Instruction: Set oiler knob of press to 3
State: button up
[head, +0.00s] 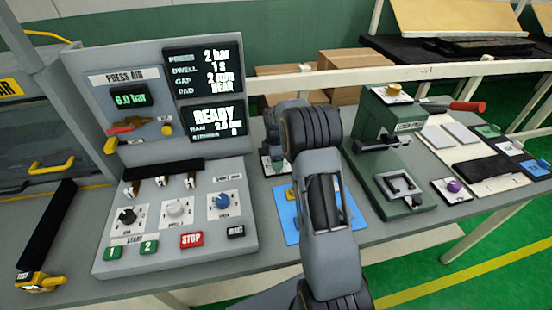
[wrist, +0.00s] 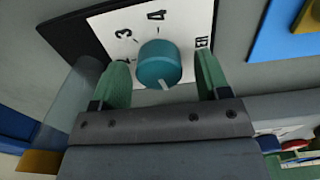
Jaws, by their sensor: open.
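In the wrist view, a round teal knob (wrist: 159,62) with a white pointer mark sits on a white dial plate (wrist: 186,18). The plate carries a 3 and a 4, a partly covered 2 at the left, and part of a word ending in "ER" at the right. The pointer mark faces the bottom of the picture, away from the 3. My gripper (wrist: 162,66) is open, with one green finger on each side of the knob. Gaps show between fingers and knob. In the head view my arm hides most of this spot. The green press (head: 392,120) stands to its right.
The grey console (head: 245,225) at left has black (head: 126,215), white (head: 175,208) and blue (head: 222,200) knobs. A blue mat (head: 284,222) lies close to my arm. A purple knob (head: 453,187) stands right of the press.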

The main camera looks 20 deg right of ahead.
jog(key=shift+f, duration=0.15)
jog(key=shift+c, duration=0.4)
jog(key=c, duration=0.8)
jog(key=shift+c, duration=0.2)
